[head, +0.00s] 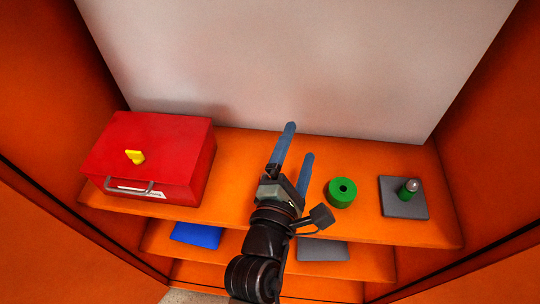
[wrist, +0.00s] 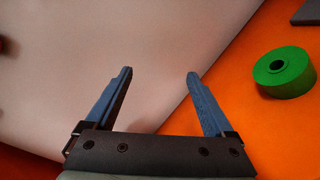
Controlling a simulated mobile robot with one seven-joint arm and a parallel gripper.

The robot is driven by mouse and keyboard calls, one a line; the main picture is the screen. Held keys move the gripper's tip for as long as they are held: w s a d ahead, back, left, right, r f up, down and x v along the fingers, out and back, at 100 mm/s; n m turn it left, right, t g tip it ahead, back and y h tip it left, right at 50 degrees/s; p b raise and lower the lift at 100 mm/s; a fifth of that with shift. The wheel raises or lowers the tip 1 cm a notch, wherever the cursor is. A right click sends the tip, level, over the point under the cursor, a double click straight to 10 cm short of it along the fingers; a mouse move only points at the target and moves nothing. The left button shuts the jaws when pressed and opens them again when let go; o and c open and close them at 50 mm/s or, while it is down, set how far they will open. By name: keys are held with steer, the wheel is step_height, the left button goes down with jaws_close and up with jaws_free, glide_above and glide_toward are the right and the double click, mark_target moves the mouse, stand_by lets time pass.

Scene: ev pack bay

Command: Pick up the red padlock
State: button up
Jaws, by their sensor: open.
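I see no red padlock that I can make out in either view. A red box (head: 165,140) with a grey front handle stands on the left of the orange shelf. My gripper (head: 299,141) is open and empty above the middle of the shelf, between the red box and a green roll (head: 342,193). In the wrist view its two blue fingers (wrist: 160,73) are apart, with only the pale back wall and orange shelf behind. A dark red patch (wrist: 5,45) at the left edge of the wrist view is too cut off to identify.
A small yellow object (head: 134,157) lies on the red box. A grey plate (head: 397,208) bearing a green and grey upright piece (head: 409,189) is at the right. A lower shelf holds a blue item (head: 197,235) and a grey item (head: 322,250). Orange side walls enclose the shelves.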

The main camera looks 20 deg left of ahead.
steer(key=s+a+f+n+g+y+p, duration=0.1)
steer(key=s+f+n+g+p, duration=0.15)
steer(key=s+n+p, duration=0.4)
steer(key=s+a+f+n+g+p, duration=0.2)
steer(key=s+f+n+p, duration=0.25)
steer(key=s+n, duration=0.25)
steer(key=x, duration=0.7)
steer(key=shift+w+a+f, duration=0.1)
steer(key=shift+w, duration=0.3)
steer(key=shift+x, duration=2.6)
steer(key=shift+c, duration=0.3)
jaws_close()
